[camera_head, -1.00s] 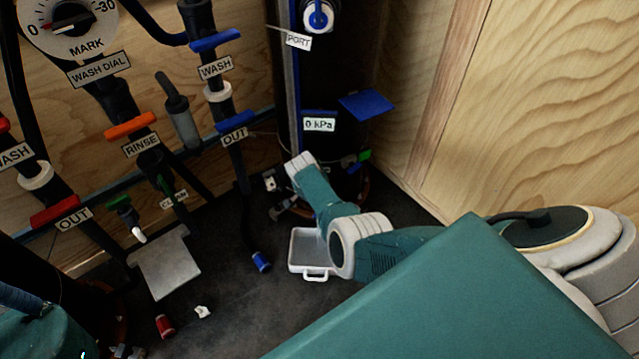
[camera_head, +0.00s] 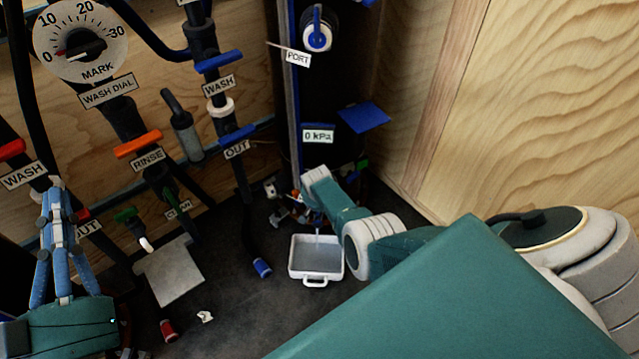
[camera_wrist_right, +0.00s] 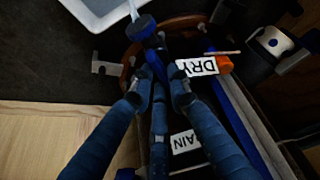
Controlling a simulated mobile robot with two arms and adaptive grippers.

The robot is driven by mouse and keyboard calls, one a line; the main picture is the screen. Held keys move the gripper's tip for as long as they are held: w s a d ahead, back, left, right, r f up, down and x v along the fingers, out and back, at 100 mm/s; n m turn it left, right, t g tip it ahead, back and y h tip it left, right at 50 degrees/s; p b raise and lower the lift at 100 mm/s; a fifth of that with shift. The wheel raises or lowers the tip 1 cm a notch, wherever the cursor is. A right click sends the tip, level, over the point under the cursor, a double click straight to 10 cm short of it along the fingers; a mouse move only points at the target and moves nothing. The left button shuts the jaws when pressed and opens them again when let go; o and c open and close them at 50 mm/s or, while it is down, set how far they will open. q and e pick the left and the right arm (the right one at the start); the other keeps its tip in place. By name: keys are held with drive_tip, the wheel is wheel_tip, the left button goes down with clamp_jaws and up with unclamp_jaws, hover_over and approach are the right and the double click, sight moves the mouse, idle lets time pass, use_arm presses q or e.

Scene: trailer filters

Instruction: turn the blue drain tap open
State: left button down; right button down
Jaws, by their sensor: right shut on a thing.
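The blue drain tap (camera_wrist_right: 155,64) shows in the right wrist view, under a dark blue collar. My right gripper (camera_wrist_right: 158,88) is shut on its blue handle, with fingertips on both sides. A pale stream runs from the outlet into the white tray (camera_wrist_right: 98,18). In the head view the stream also falls below my right wrist into the tray (camera_head: 316,281), which stands on the dark floor. My right fingers are hidden there. My left gripper (camera_head: 60,195) points up at the lower left, close to the red OUT handle (camera_head: 83,215); its opening is unclear.
A DRY label (camera_wrist_right: 197,67) and an orange handle (camera_wrist_right: 222,62) are close beside my right fingers. Pipes with blue, orange and green handles line the wooden wall at left. A red cap (camera_head: 168,330) and a blue hose end (camera_head: 262,268) lie on the floor.

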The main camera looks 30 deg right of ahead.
drive_tip(key=c, duration=1.7)
unclamp_jaws()
drive_tip(key=shift+o, duration=0.2)
drive_tip(key=v, duration=1.2)
